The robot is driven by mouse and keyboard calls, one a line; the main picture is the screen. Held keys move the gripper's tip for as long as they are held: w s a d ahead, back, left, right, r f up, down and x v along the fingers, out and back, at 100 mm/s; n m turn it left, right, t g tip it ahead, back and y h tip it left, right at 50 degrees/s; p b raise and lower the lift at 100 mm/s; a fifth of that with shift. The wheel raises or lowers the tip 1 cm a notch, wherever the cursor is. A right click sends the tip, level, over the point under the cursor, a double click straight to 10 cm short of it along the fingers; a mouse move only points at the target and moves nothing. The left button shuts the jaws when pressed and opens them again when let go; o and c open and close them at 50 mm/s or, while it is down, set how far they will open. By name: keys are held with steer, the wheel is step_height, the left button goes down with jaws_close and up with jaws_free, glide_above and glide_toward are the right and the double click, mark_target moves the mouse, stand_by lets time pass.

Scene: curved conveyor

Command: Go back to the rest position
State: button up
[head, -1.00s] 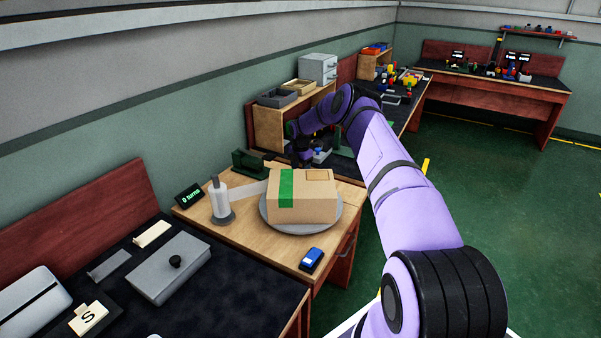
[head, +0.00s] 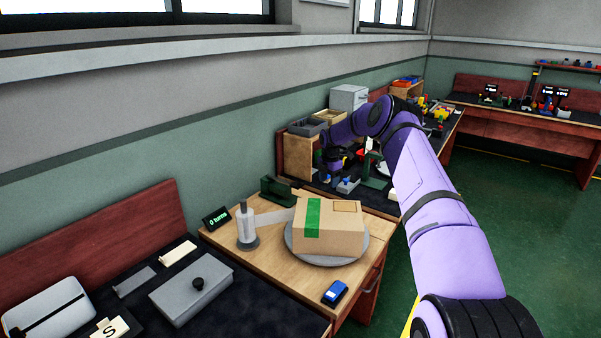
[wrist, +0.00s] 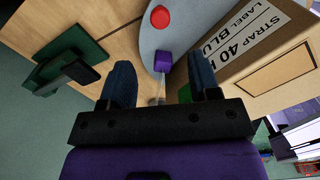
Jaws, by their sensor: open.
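My gripper (wrist: 160,85) is open, its two blue fingertips spread wide in the wrist view. It appears empty; a small purple piece (wrist: 163,60) shows between the fingertips against the turntable, and I cannot tell its distance. In the head view my gripper (head: 336,160) is a dark shape above and behind the box, partly lost against the bench behind. The cardboard box (head: 345,238) with a green strip sits on the grey round turntable (head: 316,259). It also shows in the wrist view (wrist: 245,65), with printed lettering.
A film roll (head: 245,222) on a post, a "0 turns" display (head: 216,218), a green stand (head: 277,190) and a blue device (head: 335,292) stand around the turntable. A grey lidded case (head: 190,295) lies on the dark bench. Green floor is clear at right.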

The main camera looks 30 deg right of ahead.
steer(key=s+a+r+m, duration=0.1)
steer(key=a+r, duration=0.3)
steer(key=r, duration=0.3)
steer(key=s+a+r+m+t+h, duration=0.15)
steer(key=a+r, duration=0.25)
steer(key=r, duration=0.4)
steer(key=s+a+r+m+g, duration=0.1)
steer(key=s+a+r, duration=0.1)
steer(key=a+r, duration=0.35)
steer(key=s+a+r+m+t, duration=0.1)
steer(key=s+a+r+m, duration=0.35)
steer(key=s+r, duration=0.55)
steer(key=s+a+r+m+t, duration=0.1)
steer(key=s+a+r+m, duration=0.2)
steer(key=s+a+r, duration=0.5)
steer(key=s+a+m+t, duration=0.1)
steer(key=s+m, duration=0.2)
steer(key=s, duration=0.8)
steer(key=s+a+m+y, duration=0.1)
steer(key=s+a+m, duration=0.1)
steer(key=s, duration=0.9)
steer(key=s+a+m+t, duration=0.1)
steer(key=s+m, duration=0.3)
steer(key=s, duration=0.6)
steer(key=shift+s+a+r+t, duration=0.15)
steer(key=shift+s+a+t, duration=0.2)
steer(key=shift+s, duration=0.05)
steer(key=shift+y, duration=0.25)
